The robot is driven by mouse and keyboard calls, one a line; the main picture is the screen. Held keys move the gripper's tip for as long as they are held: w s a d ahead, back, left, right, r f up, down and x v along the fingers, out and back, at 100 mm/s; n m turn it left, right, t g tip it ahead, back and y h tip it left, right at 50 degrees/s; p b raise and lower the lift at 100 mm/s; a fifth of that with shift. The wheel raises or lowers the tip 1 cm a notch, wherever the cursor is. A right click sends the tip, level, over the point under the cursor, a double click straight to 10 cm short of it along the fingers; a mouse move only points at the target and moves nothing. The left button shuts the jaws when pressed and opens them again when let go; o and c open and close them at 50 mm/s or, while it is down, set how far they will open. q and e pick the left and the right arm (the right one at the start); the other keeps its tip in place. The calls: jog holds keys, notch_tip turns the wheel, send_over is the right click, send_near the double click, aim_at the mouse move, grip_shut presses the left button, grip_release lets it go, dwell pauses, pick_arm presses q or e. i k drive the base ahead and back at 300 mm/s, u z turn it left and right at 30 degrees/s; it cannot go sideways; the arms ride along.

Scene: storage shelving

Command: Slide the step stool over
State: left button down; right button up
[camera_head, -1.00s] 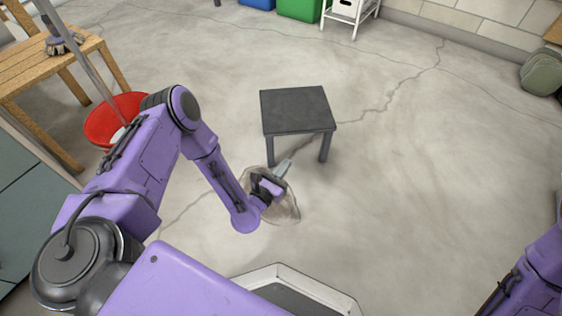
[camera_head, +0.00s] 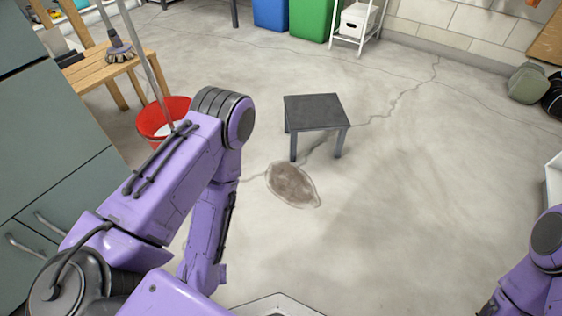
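The step stool (camera_head: 316,108) is a small dark grey stool with a square top, standing upright on the concrete floor a little right of the middle of the head view. Nothing touches it. My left arm is folded on the left side of the view, its forearm pointing down toward the bottom edge. My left gripper is out of view. My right arm shows only in part at the lower right corner, and its gripper is out of view too.
A brown stain (camera_head: 292,185) lies on the floor just in front of the stool. A red bucket (camera_head: 150,122) and a wooden bench (camera_head: 92,70) stand at the left. Blue (camera_head: 270,14) and green (camera_head: 313,20) bins and a white rack (camera_head: 352,30) are at the back. The floor right of the stool is clear.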

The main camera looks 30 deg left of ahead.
aim_at(316, 111)
jog(key=k, duration=1.45)
jog(key=z, duration=0.55)
jog(key=i, duration=3.2)
jog(key=u, duration=2.4)
